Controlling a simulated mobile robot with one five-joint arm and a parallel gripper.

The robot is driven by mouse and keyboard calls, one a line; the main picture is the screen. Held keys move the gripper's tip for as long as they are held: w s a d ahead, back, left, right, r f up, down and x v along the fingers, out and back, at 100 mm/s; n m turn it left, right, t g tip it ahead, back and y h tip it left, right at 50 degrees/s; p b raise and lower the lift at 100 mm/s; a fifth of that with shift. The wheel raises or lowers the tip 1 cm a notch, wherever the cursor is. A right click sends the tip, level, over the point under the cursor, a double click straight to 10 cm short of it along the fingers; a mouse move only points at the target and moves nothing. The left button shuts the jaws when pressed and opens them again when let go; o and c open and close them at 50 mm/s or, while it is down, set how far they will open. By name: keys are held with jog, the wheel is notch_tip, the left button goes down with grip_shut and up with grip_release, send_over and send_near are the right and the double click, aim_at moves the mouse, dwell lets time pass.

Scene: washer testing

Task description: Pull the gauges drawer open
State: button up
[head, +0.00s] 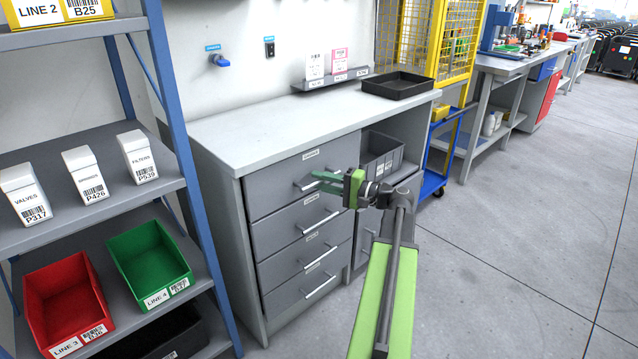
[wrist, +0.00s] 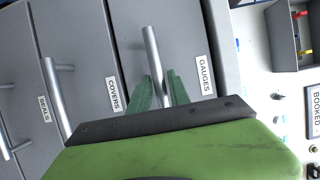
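The gauges drawer (head: 268,190) is the top grey drawer of the cabinet under the worktop, and its front looks flush with the drawers below. Its bar handle (head: 302,187) is partly hidden by my gripper. In the wrist view the gauges drawer (wrist: 180,30) carries a GAUGES label (wrist: 204,75). My gripper (head: 318,180) is at the handle's right part. In the wrist view its green fingers (wrist: 160,76) stand on either side of the handle bar (wrist: 151,45), apart from each other. I cannot tell whether either finger touches the bar.
Several more drawers with bar handles, including COVERS (wrist: 90,45), sit below. A grey bin (head: 383,160) stands in the open bay right of the drawers. A black tray (head: 397,84) is on the worktop (head: 250,130). A shelf rack (head: 190,190) stands left; floor (head: 490,240) is clear right.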

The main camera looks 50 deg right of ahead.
grip_shut()
dwell(1.0)
